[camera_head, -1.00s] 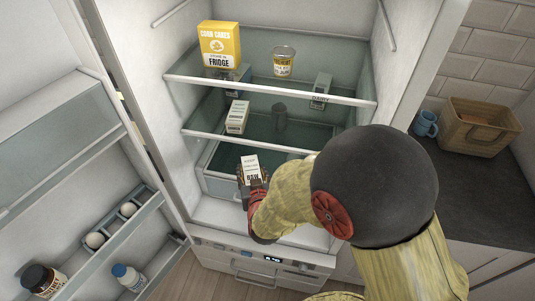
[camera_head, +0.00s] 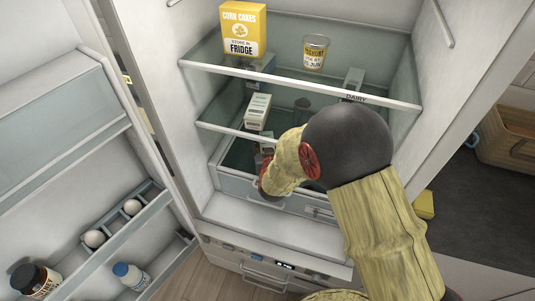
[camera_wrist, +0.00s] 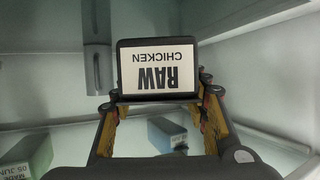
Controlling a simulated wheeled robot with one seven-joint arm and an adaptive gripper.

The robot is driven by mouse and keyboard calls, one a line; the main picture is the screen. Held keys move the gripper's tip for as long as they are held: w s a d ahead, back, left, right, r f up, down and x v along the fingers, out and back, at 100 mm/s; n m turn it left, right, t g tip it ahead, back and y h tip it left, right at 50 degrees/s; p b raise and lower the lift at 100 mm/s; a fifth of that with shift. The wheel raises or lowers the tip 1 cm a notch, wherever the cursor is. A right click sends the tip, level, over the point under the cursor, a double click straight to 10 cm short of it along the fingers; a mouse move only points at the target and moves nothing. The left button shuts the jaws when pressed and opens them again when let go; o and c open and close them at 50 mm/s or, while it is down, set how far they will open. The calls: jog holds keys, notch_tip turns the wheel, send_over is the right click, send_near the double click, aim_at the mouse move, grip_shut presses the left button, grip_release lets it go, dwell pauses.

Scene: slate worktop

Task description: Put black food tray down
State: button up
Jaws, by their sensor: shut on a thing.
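The black food tray (camera_wrist: 158,70), with a white label reading "RAW CHICKEN" upside down, fills the upper middle of the wrist view. My gripper (camera_wrist: 159,100) is shut on it, one finger on each side. In the head view my gripper (camera_head: 266,160) is inside the open fridge, below the middle shelf and over the lower drawer area. The tray is mostly hidden there by my arm and the shelf edge. I cannot tell whether the tray touches anything beneath it.
The top shelf holds a yellow corn cakes box (camera_head: 243,30) and a yoghurt cup (camera_head: 315,52). A white carton (camera_head: 257,112) stands on the middle shelf, close above my gripper. The open door (camera_head: 80,130) at left holds eggs and bottles.

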jog(key=shift+w+d+f+b, duration=0.1)
jog(key=shift+w+f+b, duration=0.2)
jog(key=shift+w+f, duration=0.7)
jog(key=shift+w+f+b, duration=0.1)
jog(key=shift+f+b, duration=0.4)
jog(key=shift+f, duration=1.1)
jog(key=shift+f, duration=0.1)
jog(key=o, duration=1.4)
jog(key=shift+f, duration=0.1)
